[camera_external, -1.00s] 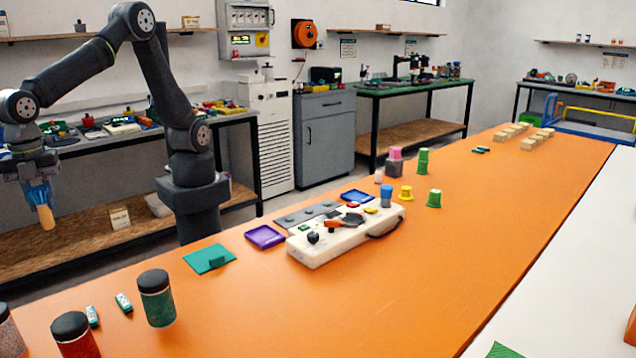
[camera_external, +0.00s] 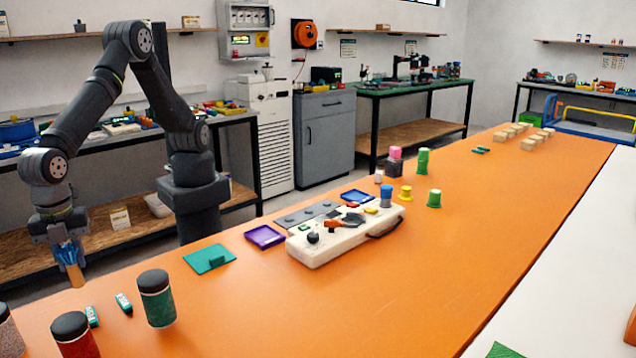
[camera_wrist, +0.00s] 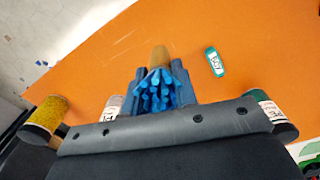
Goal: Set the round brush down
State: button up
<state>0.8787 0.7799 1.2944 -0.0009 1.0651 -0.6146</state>
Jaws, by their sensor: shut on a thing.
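My gripper (camera_external: 70,257) is shut on the round brush. Its blue bristles (camera_wrist: 160,92) face back towards my wrist between the fingers. Its tan wooden handle (camera_external: 76,277) points down below the fingers and also shows in the wrist view (camera_wrist: 160,56). In the external view the handle's lower end is just above the line of the orange table's (camera_external: 330,300) left edge. In the wrist view the brush appears against the orange surface, and no contact shows.
Dark-lidded jars stand close by: a green one (camera_external: 157,301), a red one (camera_external: 76,338) and one cut off at left (camera_external: 8,335). Small green-white tags (camera_external: 124,303) (camera_external: 92,316) lie between them. A green plate (camera_external: 209,259) and a white control panel (camera_external: 335,240) are further right. The table's middle front is clear.

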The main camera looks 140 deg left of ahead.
aim_at(75, 272)
jog(key=shift+f, duration=1.85)
jog(key=shift+f, duration=0.1)
jog(key=o, duration=1)
notch_tip(75, 272, up, 12)
jog(key=shift+r, duration=0.1)
jog(key=shift+f, duration=4.1)
